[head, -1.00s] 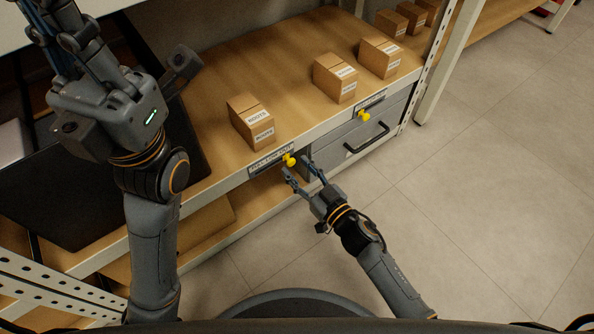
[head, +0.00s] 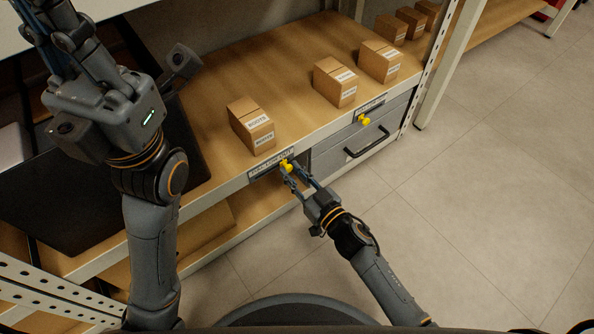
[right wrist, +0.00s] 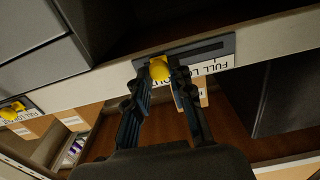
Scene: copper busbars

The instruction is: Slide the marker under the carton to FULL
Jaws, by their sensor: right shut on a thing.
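The yellow marker (head: 286,166) sits on a dark label strip (head: 262,170) on the shelf's front edge, below the nearest carton (head: 251,125). My right gripper (head: 291,174) is at this marker, its two fingers on either side of the knob. In the right wrist view the marker (right wrist: 159,69) shows between the fingertips (right wrist: 161,72), on the strip (right wrist: 215,52) with "FULL" partly readable, upside down. My left gripper is cut off at the upper left of the head view, so its fingers do not show clearly.
A second yellow marker (head: 363,119) is on another strip farther right, above a grey drawer (head: 350,148) with a black handle. More cartons (head: 335,82) stand along the shelf. A black panel (head: 75,205) lies at the left. The floor at right is clear.

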